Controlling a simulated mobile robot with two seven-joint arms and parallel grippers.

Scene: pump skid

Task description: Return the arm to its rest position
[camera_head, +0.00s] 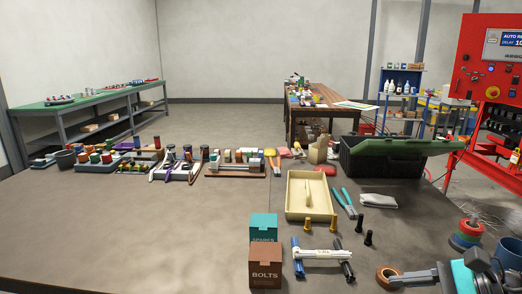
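The task names no other object.
A teal box (263,227) and a brown BOLTS box (265,266) stand at the front middle. A black crate (385,160) stands behind. The left front worktop is clear.

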